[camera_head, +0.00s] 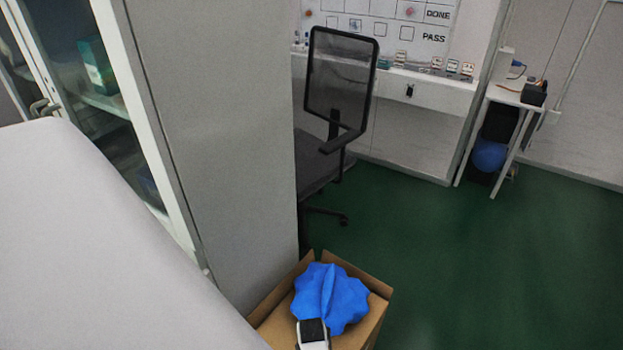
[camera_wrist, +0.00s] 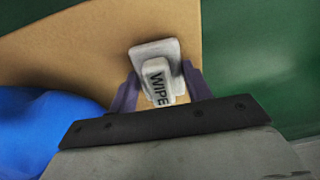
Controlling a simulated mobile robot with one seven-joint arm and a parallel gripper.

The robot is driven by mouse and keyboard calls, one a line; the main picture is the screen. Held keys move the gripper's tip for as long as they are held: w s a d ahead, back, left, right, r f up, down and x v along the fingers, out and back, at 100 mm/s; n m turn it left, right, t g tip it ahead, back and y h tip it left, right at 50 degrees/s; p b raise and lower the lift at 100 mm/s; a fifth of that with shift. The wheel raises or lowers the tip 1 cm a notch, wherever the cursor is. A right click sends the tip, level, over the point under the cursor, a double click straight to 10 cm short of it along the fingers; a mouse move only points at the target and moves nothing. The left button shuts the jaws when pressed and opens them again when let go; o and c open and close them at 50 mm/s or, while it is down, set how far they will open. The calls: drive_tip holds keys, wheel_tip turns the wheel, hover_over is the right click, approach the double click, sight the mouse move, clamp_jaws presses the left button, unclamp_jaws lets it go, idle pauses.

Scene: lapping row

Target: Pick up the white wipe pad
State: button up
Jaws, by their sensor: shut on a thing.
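The white wipe pad (camera_wrist: 153,50) shows in the wrist view, a pale block with a raised grip marked "WIPE". My gripper (camera_wrist: 160,92) is shut on the pad's raised grip, with one dark purple finger on each side. Brown cardboard lies behind the pad in that view. I cannot tell whether the pad touches the cardboard or is clear of it. I cannot make out the pad in the head view.
An open cardboard box (camera_head: 375,318) holds a crumpled blue bag (camera_head: 330,296), which also shows in the wrist view (camera_wrist: 40,125). A grey cabinet side (camera_head: 215,130) stands beside it. A black chair (camera_head: 340,75) is behind. Green floor (camera_head: 480,270) is clear at right.

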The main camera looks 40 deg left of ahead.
drive_tip(key=shift+r, duration=0.1)
wheel_tip(320, 180, up, 20)
drive_tip(key=p, duration=0.3)
idle(0.3)
